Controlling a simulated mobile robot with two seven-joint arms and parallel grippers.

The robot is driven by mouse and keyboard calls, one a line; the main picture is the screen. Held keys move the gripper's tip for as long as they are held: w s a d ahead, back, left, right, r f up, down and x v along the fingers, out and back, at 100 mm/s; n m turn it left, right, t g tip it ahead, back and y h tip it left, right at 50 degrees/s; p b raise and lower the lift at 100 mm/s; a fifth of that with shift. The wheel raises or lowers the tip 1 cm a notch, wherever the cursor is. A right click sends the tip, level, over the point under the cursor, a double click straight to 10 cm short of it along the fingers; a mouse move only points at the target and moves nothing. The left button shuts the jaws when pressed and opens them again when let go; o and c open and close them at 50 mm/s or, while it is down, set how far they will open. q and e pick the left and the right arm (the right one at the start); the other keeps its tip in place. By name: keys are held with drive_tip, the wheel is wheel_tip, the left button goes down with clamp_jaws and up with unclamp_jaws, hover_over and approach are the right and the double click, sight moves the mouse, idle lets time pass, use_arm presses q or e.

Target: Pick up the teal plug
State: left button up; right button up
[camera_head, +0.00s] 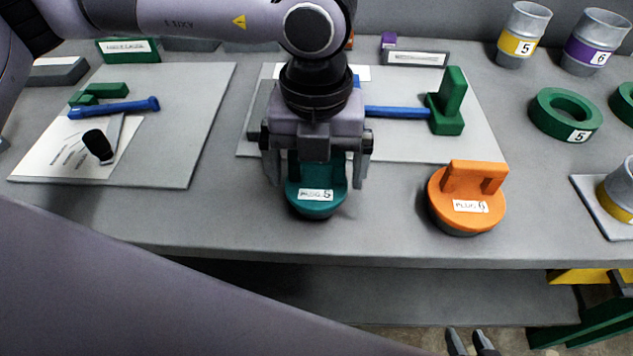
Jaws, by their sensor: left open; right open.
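The teal plug (316,207) stands on the workbench near its front edge, with a white label reading "PLUG 5". My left gripper (318,178) points down over it, with one finger on each side of the plug's upright handle. The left gripper is open; whether its fingers touch the handle I cannot tell. The gripper body hides the top of the handle. My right gripper (472,343) is open and empty, low at the bottom edge of the view in front of the bench; only its fingertips show.
An orange plug (467,195) labelled "PLUG 6" stands to the right. Behind are a grey board (400,146) with a blue rod and green block, and a left board (190,140) with papers. A green ring (566,114) and duct pieces (523,35) stand at right.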

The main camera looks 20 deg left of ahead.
use_arm(q)
drive_tip(key=c, duration=1)
drive_tip(key=shift+r, duration=0.15)
